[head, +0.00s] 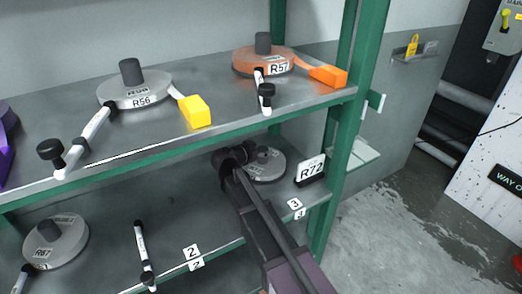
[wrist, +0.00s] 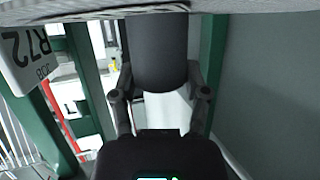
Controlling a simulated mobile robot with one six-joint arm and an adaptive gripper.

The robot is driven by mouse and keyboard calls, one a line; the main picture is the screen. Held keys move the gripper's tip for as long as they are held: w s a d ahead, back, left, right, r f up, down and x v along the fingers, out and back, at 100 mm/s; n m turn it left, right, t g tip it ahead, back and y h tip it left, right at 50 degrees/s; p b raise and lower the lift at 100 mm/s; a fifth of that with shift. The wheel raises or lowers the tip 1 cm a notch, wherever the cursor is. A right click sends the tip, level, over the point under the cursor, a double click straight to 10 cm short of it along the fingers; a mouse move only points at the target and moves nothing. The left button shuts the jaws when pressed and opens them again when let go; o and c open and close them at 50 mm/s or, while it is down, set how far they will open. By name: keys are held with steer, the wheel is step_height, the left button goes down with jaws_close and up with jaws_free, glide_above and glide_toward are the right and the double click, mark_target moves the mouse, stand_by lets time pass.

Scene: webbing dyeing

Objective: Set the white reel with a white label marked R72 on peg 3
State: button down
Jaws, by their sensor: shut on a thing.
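A pale grey-white reel (head: 267,172) is at the place numbered 3 on the lower shelf, partly hidden by my arm. My gripper (head: 232,160) is at its left side. In the wrist view my gripper (wrist: 160,95) is shut on a dark cylinder (wrist: 160,50), which seems to be the reel's hub. The reel's pale face (wrist: 240,6) crosses the top of that view. A white card marked R72 (head: 311,168) stands to the right; it also shows upside down in the wrist view (wrist: 27,55). Peg 3 is hidden, and I cannot tell if the reel sits on it.
Reels R56 (head: 130,93) and R57 (head: 250,66) lie on the upper shelf, close above my arm. Another reel (head: 57,243) lies at the lower left. A black-and-white rod (head: 142,245) is at place 2. A green post (head: 343,150) stands to the right.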

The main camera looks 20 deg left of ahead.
stand_by(0.3)
jaws_free()
stand_by(0.3)
